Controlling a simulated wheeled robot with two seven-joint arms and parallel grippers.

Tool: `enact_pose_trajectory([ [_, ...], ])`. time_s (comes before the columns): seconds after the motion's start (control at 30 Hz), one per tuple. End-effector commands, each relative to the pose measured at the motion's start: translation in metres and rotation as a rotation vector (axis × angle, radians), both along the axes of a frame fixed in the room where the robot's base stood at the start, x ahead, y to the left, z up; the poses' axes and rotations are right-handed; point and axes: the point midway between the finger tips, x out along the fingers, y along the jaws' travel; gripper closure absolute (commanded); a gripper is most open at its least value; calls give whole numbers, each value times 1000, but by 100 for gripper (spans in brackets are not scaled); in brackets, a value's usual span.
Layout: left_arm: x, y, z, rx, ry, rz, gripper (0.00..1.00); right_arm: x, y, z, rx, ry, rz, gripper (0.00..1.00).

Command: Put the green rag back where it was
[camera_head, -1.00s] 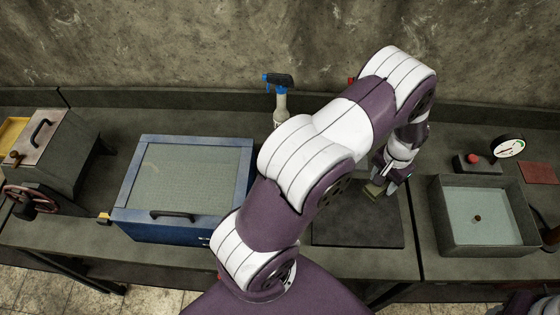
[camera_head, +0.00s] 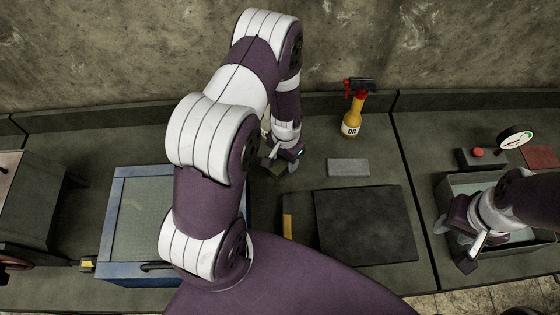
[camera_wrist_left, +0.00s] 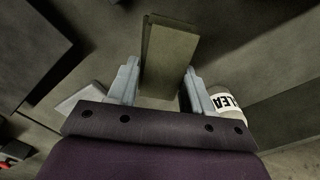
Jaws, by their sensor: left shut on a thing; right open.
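The green rag, a flat olive-coloured slab (camera_wrist_left: 168,55), is between the two fingers of my left gripper (camera_wrist_left: 161,82) in the left wrist view. In the head view my left gripper (camera_head: 284,160) is shut on the rag (camera_head: 273,171) over the back part of the bench, left of the grey block (camera_head: 348,167). Whether the rag touches the bench is unclear. My right gripper (camera_head: 458,244) is open at the left front of the water tray (camera_head: 452,187), and it looks empty.
A dark plate (camera_head: 365,225) lies in front of the grey block. A yellow oil bottle (camera_head: 352,122) stands behind it. A blue-framed box (camera_head: 112,220) is at left, partly behind my arm. A white labelled bottle (camera_wrist_left: 222,100) is close beside my left gripper.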

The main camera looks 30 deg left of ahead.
Motion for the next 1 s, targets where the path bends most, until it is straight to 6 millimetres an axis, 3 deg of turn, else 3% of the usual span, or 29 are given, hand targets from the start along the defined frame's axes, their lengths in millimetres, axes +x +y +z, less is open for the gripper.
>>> enact_pose_trajectory([
  [0.1,-2,10,-8,0,1,1,78,0,0,6,0,0,0,57],
  [0.33,-2,10,-44,0,1,-1,78,0,0,17,0,0,0,57],
  [0.67,-1,10,-51,0,-1,-1,78,0,0,12,0,0,0,57],
  [0.7,-1,10,-50,0,-1,-1,43,0,0,13,0,0,0,57],
  [0.77,-1,10,-50,0,-1,-1,24,0,0,13,0,0,0,57],
  [1.0,-1,10,-49,0,-1,-1,24,0,0,14,0,0,0,57],
])
